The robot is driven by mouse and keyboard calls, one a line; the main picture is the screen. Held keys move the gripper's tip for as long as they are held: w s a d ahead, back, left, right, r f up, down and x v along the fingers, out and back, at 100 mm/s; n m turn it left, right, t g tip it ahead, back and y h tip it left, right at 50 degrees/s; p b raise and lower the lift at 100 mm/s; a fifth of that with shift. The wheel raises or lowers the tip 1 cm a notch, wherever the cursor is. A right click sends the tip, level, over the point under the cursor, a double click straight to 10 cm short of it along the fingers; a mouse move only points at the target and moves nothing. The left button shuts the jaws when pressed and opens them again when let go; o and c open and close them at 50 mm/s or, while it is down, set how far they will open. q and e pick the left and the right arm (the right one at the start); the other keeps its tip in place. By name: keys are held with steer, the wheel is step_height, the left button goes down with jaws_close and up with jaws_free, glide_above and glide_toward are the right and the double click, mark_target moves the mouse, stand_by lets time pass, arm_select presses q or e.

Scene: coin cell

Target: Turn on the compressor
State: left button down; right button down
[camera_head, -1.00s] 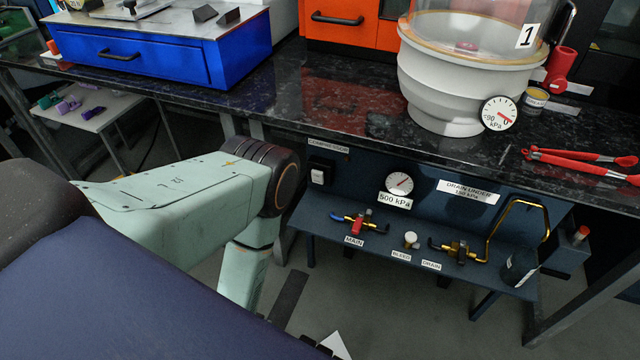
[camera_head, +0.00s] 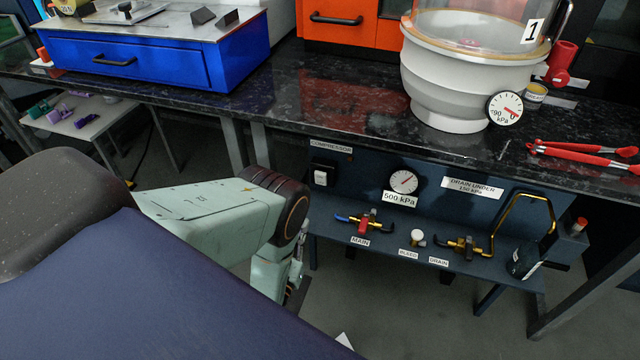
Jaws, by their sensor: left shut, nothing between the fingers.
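The compressor panel (camera_head: 345,188) is dark blue and hangs under the black bench. A label (camera_head: 331,147) reading COMPRESSOR sits at its upper left. Below it is a white switch (camera_head: 320,178) in a dark housing; I cannot tell its position. A round gauge (camera_head: 403,181) marked 500 kPa is to the right. My left gripper (camera_head: 296,288) is low, below and left of the switch, apart from the panel. It is shut and empty, partly hidden by my forearm. My right gripper is not in view.
Along the panel's shelf are a red-handled MAIN valve (camera_head: 364,225), a white BLEED knob (camera_head: 416,238) and a brass DRAIN valve (camera_head: 466,246). The bench (camera_head: 300,95) overhangs the panel. Red-handled tongs (camera_head: 580,152) lie on it. The floor before the panel is clear.

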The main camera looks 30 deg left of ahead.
arm_select(q)
steer(key=shift+a+f, duration=0.1)
steer(key=b, duration=0.7)
glide_toward(323, 175)
steer(key=x, duration=0.6)
steer(key=shift+w+a, duration=0.15)
steer(key=shift+w, duration=0.25)
steer(key=shift+w+r+g+p, duration=0.3)
steer(key=shift+r+g+p, duration=0.1)
steer(key=shift+p, duration=0.15)
steer(key=shift+f, duration=0.2)
